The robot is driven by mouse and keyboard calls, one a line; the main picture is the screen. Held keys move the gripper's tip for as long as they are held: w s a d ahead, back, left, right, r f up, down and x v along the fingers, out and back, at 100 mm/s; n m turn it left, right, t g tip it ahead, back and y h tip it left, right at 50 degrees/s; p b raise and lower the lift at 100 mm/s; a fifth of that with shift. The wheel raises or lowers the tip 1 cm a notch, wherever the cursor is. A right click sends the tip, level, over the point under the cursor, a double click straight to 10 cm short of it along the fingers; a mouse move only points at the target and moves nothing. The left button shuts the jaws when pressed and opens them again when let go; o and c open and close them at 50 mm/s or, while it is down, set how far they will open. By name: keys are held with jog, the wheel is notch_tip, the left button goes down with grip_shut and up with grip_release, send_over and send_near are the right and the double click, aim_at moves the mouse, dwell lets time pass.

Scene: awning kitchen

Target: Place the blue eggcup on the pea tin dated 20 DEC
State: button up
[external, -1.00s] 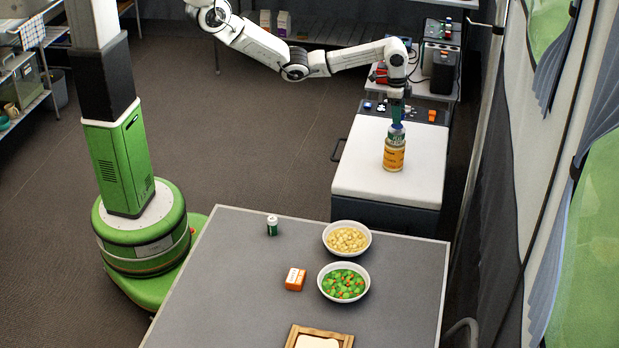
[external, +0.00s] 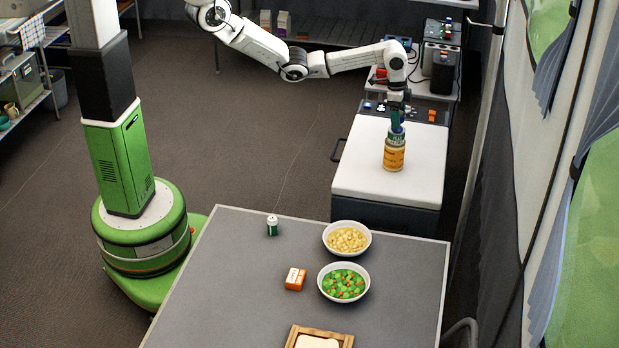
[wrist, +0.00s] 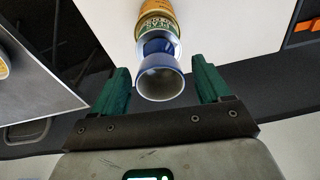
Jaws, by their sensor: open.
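The blue eggcup (wrist: 160,84) is between the two green fingers of my gripper (wrist: 161,76), with a gap on each side. Its open rim faces the wrist camera. Its other end meets the top of a pea tin (wrist: 156,24) with a green and white label; no date is readable. In the external view the pea tin (external: 395,140) stands upright on a larger orange tin (external: 394,158). The eggcup there is mostly hidden by my gripper (external: 397,122). My gripper is open around the eggcup.
The tins stand on a white-topped counter (external: 365,185), otherwise clear near them. On the grey table (external: 240,290) are a bowl of pale chunks (external: 347,239), a bowl of peas and carrots (external: 344,283), an orange box (external: 295,279), a small green jar (external: 272,226) and a wooden tray (external: 293,340).

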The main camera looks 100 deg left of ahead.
notch_tip(320, 180, up, 12)
jog(key=s, duration=0.1)
jog(key=shift+s, duration=0.2)
jog(key=shift+a+r, duration=0.1)
jog(key=s+d+f+h, duration=0.1)
jog(key=s+d+f, duration=0.2)
jog(key=d+f, duration=0.35)
jog(key=s+d+f, duration=0.3)
jog(key=s+d, duration=0.1)
jog(key=d, duration=0.6)
jog(key=s+d+f+h, duration=0.1)
jog(key=s+d+f, duration=0.2)
jog(key=d+f, duration=0.35)
jog(key=s+d+f+y, duration=0.1)
jog(key=s+d+f, duration=0.1)
jog(key=s, duration=1)
jog(key=s+d+f+y, duration=0.1)
jog(key=s+d+f, duration=0.2)
jog(key=s, duration=0.9)
jog(key=shift+s+f+n, duration=0.25)
jog(key=shift+s+n, duration=0.05)
jog(key=shift+s, duration=0.05)
